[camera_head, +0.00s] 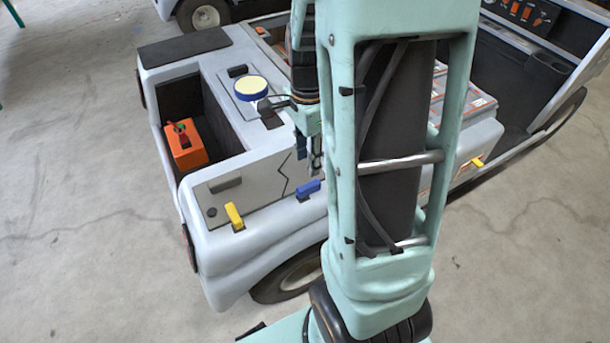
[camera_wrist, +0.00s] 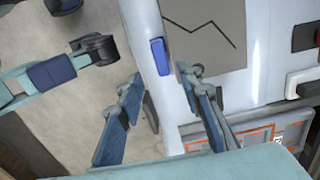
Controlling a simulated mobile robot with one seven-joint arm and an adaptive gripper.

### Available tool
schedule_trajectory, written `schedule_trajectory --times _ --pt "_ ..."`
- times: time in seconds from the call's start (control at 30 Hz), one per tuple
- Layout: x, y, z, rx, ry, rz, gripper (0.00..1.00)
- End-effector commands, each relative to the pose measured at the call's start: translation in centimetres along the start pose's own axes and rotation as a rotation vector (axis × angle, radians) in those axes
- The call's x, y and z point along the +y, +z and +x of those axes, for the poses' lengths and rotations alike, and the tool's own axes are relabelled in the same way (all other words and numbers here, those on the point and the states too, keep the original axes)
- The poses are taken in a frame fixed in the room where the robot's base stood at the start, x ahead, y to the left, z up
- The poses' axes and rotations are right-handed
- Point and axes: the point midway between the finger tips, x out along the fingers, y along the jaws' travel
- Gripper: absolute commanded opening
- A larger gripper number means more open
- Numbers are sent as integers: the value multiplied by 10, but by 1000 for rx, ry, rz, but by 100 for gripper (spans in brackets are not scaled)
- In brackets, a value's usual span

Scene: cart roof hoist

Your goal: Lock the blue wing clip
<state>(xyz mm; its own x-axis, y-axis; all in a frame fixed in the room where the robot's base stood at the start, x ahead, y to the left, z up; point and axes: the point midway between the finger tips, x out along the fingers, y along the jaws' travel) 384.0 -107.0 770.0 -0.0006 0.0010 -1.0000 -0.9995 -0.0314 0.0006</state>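The blue wing clip (camera_head: 308,190) sits on the rounded side edge of the pale grey cart (camera_head: 262,233), just below a grey panel with a black zigzag line. In the wrist view the clip (camera_wrist: 160,57) lies beyond the fingertips, roughly between their lines, and is plainly visible. My gripper (camera_head: 310,160) hangs above the cart's side near the clip, partly hidden behind my arm. In the wrist view my gripper (camera_wrist: 162,82) has its two fingers spread wide with nothing between them. It looks apart from the clip.
A yellow clip (camera_head: 235,216) is left of the blue one; another yellow clip (camera_head: 476,163) is farther right. An orange box (camera_head: 186,144) stands in an open bay. A blue-rimmed round cap (camera_head: 251,88) is on the cart top. Bare concrete floor (camera_head: 90,240) lies left.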

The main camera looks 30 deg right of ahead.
Motion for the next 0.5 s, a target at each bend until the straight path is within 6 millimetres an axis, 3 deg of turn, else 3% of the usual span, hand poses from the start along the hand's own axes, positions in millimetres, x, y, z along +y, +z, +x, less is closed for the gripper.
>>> schedule_trajectory --times 0.5 --pt "1 0 88 0 3 0 33"
